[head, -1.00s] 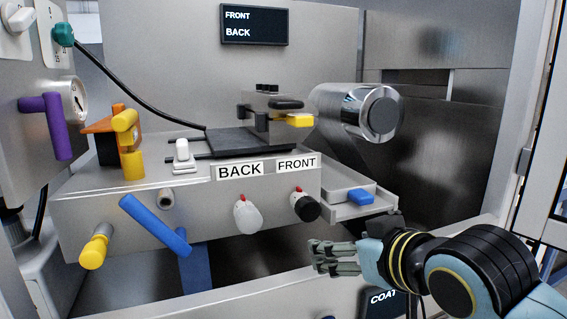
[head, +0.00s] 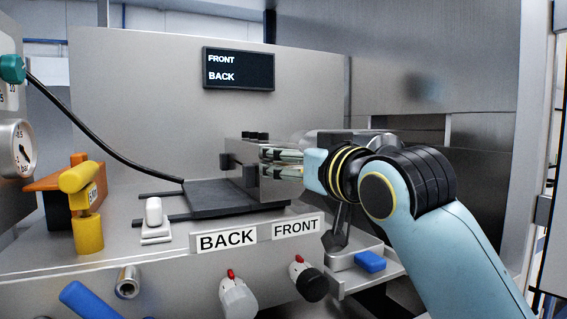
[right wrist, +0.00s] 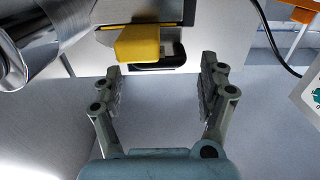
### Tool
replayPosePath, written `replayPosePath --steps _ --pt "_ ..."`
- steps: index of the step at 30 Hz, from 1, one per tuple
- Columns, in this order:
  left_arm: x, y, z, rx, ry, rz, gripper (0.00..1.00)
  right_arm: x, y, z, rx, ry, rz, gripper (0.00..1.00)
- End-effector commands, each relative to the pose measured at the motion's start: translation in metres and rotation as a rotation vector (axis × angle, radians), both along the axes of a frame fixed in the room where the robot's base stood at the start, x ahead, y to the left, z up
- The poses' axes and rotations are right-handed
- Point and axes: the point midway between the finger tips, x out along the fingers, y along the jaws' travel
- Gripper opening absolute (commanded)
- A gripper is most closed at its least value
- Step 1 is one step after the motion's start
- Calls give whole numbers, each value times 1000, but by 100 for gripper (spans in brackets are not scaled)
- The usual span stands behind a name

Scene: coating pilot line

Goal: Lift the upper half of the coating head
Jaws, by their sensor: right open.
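The coating head (head: 246,150), a grey metal block with black knobs on top, stands on a dark plate (head: 212,196). My right gripper (head: 268,162) is open at its right end and hides that end in the head view. In the right wrist view, the yellow tab (right wrist: 138,43) and a black handle (right wrist: 165,63) on the head lie just beyond the open fingertips (right wrist: 161,72). The fingers hold nothing. Whether a finger overlaps the handle cannot be told. The seam between the upper and lower halves is not clear. My left gripper is not in view.
A shiny roller (right wrist: 35,35) is close on the left in the right wrist view. A black hose (head: 105,138) runs to the plate. A blue block (head: 370,262) sits at right.

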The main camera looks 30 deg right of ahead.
Motion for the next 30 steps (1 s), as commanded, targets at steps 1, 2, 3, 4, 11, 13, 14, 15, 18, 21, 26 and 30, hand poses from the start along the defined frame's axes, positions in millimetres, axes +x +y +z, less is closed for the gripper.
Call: replayPosePath --steps 1,2,3,4,11,13,14,15,18,21,26,30 --pt "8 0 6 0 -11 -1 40 10 -1 3 0 1 0 76" --pt "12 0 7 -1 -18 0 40 15 -1 3 0 2 0 76" --pt "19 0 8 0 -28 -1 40 21 -1 2 0 2 0 76" --pt "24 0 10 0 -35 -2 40 25 -1 2 0 1 0 76" --pt "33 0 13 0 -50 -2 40 42 -2 1 0 0 0 76" --pt "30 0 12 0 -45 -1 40 43 -2 1 0 0 1 76" --pt "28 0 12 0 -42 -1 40 43 -2 0 0 0 1 76" --pt "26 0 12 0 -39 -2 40 43 -2 0 0 0 1 76" --pt "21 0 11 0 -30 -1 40 42 -2 0 0 1 0 76" --pt "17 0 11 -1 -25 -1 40 42 -2 0 0 1 0 66" --pt "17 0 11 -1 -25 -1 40 42 -2 0 1 1 1 45" --pt "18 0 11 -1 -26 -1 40 42 -2 0 1 2 1 26"
